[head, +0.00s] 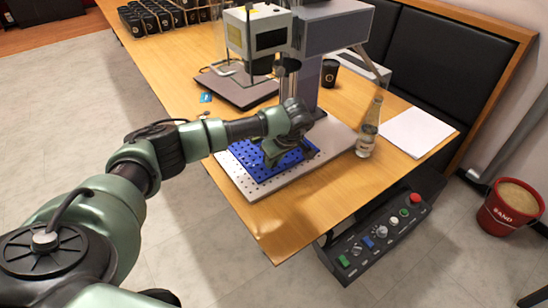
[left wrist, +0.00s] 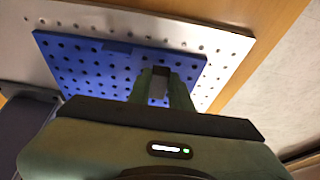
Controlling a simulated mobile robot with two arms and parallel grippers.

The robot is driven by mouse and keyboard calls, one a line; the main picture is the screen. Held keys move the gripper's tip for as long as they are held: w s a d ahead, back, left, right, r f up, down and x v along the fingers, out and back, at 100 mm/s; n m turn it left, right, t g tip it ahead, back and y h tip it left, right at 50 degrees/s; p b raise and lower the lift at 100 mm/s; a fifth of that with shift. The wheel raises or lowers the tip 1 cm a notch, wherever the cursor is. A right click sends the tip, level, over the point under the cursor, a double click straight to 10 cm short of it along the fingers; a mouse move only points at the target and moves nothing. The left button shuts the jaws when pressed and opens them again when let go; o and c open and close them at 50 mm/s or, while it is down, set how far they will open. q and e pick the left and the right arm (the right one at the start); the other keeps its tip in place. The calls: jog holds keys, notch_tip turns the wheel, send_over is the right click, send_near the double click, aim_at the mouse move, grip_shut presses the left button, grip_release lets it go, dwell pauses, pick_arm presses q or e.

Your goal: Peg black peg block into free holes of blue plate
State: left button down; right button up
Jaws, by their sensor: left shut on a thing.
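The blue plate (head: 243,157) is a flat perforated sheet on the pale perforated base of the laser marker. It fills much of the upper left wrist view (left wrist: 85,65), with rows of dark holes. My left gripper (head: 273,158) is low over the plate, fingers pointing down. In the left wrist view my left gripper (left wrist: 161,88) is shut on the black peg block (left wrist: 158,90), a small dark block between its fingertips. Its pegs are hidden, and I cannot tell whether it touches the plate. A darker blue rectangle (left wrist: 118,47) shows at the plate's edge. My right gripper is out of view.
The laser marker's column and head (head: 320,35) rise just behind the plate. A clear bottle (head: 367,135) stands to the right, with white paper (head: 415,131) beyond. A black cup (head: 329,73), a dark flat panel (head: 240,88) and several black cups (head: 160,17) stand farther back.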

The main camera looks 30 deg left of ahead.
pick_arm(q)
jog(key=shift+f, duration=0.55)
jog(key=shift+f+b, duration=0.6)
jog(key=shift+b, duration=0.1)
jog(key=c, duration=1.2)
grip_release()
jog(key=shift+r, duration=0.1)
jog(key=v, duration=0.7)
jog(key=shift+d+r+b, duration=0.15)
jog(key=shift+r+b, duration=0.15)
